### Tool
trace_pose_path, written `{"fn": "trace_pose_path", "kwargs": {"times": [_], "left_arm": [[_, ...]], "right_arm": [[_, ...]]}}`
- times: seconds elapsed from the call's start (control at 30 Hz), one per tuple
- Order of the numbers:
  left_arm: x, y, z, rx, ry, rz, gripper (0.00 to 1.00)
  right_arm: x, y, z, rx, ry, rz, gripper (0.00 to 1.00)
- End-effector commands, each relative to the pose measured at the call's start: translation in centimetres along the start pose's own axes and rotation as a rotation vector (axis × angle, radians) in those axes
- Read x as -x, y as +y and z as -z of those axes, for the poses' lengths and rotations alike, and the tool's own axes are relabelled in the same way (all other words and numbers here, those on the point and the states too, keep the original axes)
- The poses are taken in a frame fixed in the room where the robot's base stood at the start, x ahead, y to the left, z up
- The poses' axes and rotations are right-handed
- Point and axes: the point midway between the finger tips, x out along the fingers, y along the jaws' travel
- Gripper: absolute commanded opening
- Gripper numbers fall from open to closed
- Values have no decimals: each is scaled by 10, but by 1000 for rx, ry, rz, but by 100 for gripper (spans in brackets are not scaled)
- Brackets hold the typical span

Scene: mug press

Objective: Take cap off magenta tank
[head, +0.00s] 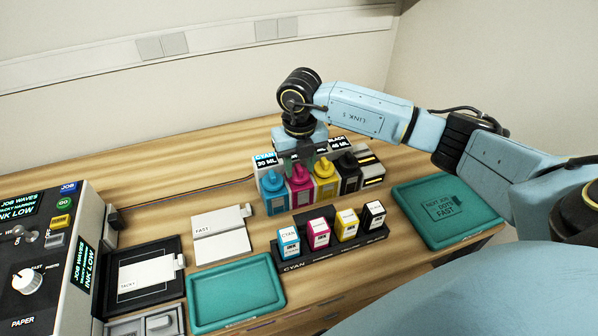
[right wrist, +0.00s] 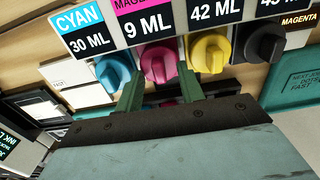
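The magenta tank (head: 301,196) stands in a row between the cyan tank (head: 275,200) and the yellow tank (head: 326,186). Its magenta cap (right wrist: 158,64) sits on top, below a "9 ML" label in the right wrist view. The cap also shows in the head view (head: 299,179). My left gripper is out of view.
The cyan cap (right wrist: 113,72) and yellow cap (right wrist: 208,54) sit close beside the fingers. A black tank (head: 349,182) ends the row. Teal trays (head: 237,292) (head: 449,211) lie either side. Wood behind the row is clear.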

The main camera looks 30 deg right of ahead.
Motion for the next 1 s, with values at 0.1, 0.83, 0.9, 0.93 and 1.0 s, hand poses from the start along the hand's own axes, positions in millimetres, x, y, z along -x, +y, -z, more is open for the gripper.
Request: {"fn": "trace_pose_path", "kwargs": {"times": [0.1, 0.83, 0.9, 0.93, 1.0], "left_arm": [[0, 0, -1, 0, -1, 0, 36], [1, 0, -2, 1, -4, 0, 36], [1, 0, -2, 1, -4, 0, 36], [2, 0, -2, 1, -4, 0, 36], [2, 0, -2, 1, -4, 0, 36]], "right_arm": [[0, 0, 0, 0, 0, 0, 38], [9, 0, -1, 0, -2, 0, 0], [20, 0, -1, 1, -4, -1, 0], [26, 0, -1, 1, -4, -1, 0], [41, 0, -2, -1, -5, -1, 0]]}}
